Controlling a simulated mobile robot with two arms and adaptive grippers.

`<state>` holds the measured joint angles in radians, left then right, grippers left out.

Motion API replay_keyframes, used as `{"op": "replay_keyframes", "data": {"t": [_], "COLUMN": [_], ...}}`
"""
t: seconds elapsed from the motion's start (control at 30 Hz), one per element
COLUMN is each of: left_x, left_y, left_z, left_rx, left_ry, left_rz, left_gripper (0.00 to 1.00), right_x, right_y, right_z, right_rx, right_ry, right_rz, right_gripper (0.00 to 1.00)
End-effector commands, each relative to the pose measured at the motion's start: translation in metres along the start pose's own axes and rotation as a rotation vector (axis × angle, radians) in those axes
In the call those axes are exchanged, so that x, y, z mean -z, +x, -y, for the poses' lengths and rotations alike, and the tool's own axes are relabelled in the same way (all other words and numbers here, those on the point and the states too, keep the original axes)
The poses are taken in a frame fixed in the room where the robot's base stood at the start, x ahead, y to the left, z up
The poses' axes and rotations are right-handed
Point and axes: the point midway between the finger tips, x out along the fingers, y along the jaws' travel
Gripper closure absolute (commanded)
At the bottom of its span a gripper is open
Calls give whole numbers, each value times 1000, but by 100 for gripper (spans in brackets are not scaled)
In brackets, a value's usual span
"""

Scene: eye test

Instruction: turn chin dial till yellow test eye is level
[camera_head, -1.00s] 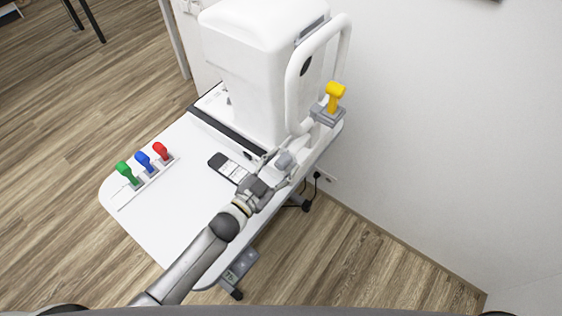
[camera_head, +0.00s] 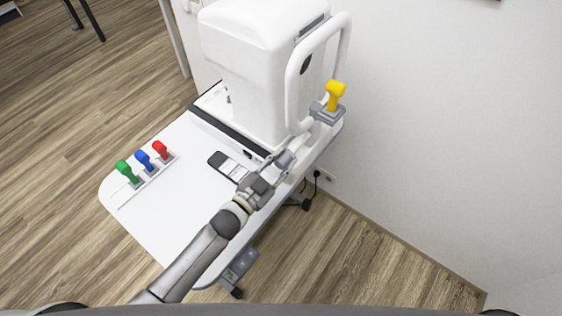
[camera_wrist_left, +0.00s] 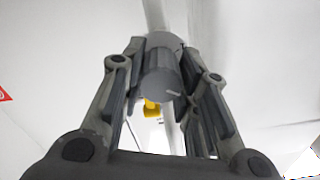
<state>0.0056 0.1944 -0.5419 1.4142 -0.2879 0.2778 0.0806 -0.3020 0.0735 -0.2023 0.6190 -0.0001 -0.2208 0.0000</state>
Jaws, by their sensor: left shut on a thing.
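The yellow test eye (camera_head: 335,94) stands on a grey holder (camera_head: 327,114) at the right side of the white machine's tube frame. It also shows, partly hidden, behind the dial in the left wrist view (camera_wrist_left: 151,108). The chin dial (camera_wrist_left: 162,82) is a grey round knob with a pale mark, between my left fingers; in the head view it is small (camera_head: 285,159). My left gripper (camera_head: 279,160) is shut on the dial, with a finger on each side of it. My right gripper is not in view.
The white machine (camera_head: 262,60) stands on a white table (camera_head: 165,215). Green (camera_head: 124,169), blue (camera_head: 143,158) and red (camera_head: 160,149) test eyes stand in a rack at the left. A phone (camera_head: 229,166) lies beside my left arm. A wall (camera_head: 440,130) is at the right.

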Motion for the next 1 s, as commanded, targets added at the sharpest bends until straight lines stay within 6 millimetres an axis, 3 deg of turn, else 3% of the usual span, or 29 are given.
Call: {"op": "replay_keyframes", "data": {"t": [1.0], "left_x": [-2], "left_y": [0], "left_z": [-2], "left_rx": [0], "left_ry": [822], "left_rz": [1], "left_gripper": [95], "right_x": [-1], "right_y": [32], "right_z": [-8], "right_rx": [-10], "right_ry": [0], "right_rz": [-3], "right_gripper": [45]}}
